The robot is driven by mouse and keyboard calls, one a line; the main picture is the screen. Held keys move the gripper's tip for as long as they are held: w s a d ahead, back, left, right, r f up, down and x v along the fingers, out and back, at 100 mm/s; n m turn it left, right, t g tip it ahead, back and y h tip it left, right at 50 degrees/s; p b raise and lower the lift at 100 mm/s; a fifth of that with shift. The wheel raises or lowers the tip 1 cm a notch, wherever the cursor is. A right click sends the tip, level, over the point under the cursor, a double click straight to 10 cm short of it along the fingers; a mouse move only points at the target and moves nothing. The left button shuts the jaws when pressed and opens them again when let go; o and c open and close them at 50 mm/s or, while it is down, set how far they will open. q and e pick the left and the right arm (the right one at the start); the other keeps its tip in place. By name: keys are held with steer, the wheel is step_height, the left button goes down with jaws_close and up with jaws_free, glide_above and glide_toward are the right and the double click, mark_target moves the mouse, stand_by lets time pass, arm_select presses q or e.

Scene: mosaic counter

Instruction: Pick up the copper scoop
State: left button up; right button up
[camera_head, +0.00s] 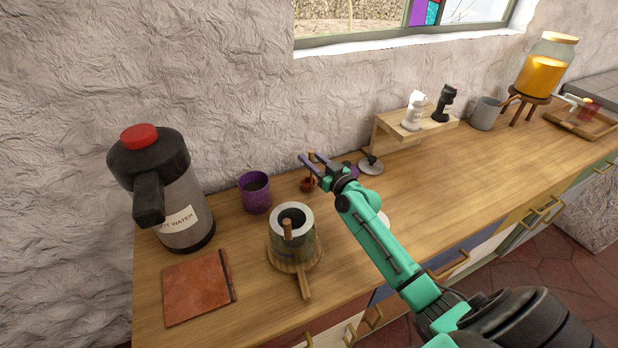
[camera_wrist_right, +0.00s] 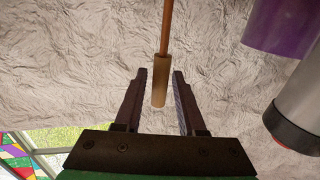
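The copper scoop (camera_head: 307,185) is on the wooden counter beside the purple cup, its bowl low and its handle upright. In the right wrist view its copper stem (camera_wrist_right: 166,28) ends in a wooden grip (camera_wrist_right: 160,82). My right gripper (camera_head: 311,157) is at the top of the handle. In the right wrist view the right gripper (camera_wrist_right: 160,88) is open, its two dark fingers on either side of the wooden grip with a gap visible on both sides. The bowl is out of sight there. My left gripper is not in view.
A purple cup (camera_head: 255,205) and a stone pot (camera_head: 291,243) on a wooden stand are left of the arm. A lidded grey dish (camera_head: 370,167) is right of the gripper. The counter's right middle is clear.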

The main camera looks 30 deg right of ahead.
jaws_close()
steer(key=shift+r, duration=0.1)
